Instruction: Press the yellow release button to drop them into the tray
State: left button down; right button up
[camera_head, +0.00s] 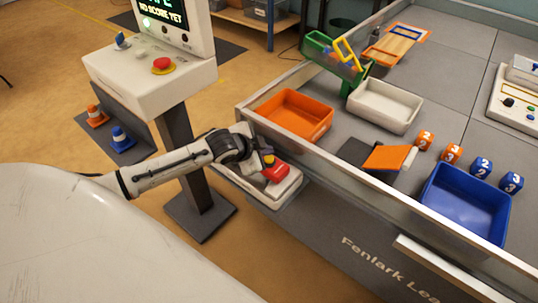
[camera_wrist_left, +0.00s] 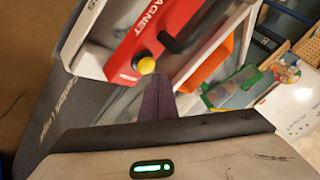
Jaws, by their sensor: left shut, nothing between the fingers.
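A red unit marked "MAGNET" (camera_wrist_left: 150,30) fills the upper part of the left wrist view, with a round yellow button (camera_wrist_left: 146,65) on its near end. In the head view the red unit (camera_head: 276,174) sits low at the table's near left corner, above a pale tray-like base (camera_head: 258,186); the yellow button (camera_head: 269,160) shows at its top. My left gripper (camera_wrist_left: 157,97) is shut and empty, its dark fingertips just below the button in the wrist picture. I cannot tell whether they touch it. Nothing held by the magnet can be made out. My right gripper is not in view.
The walled table holds an orange tray (camera_head: 293,114), a white tray (camera_head: 385,104), a blue tray (camera_head: 467,203) and several numbered blocks. A green frame (camera_head: 338,62) stands behind. A console with a red button (camera_head: 163,65) stands left of the table, close to my left arm.

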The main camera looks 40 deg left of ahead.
aim_at(266, 160)
pick_arm(q)
notch_tip(266, 160, up, 3)
jog(key=p, duration=0.3)
jog(key=shift+f, duration=0.15)
jog(key=shift+r, duration=1.15)
jog(key=s+d+f+n+h, duration=0.2)
jog(key=s+d+f, duration=0.7)
jog(key=s+d, duration=0.25)
jog(key=s+d+f+n, duration=0.2)
jog(key=s+d, duration=0.1)
jog(key=s, duration=0.4)
jog(key=s+d+f+n, duration=0.2)
jog(key=s+d, duration=0.2)
jog(key=s, duration=0.4)
jog(key=shift+s+n+g+h, duration=0.2)
jog(key=shift+n+g+h, duration=0.1)
jog(key=shift+n, duration=0.1)
jog(key=shift+f, duration=0.1)
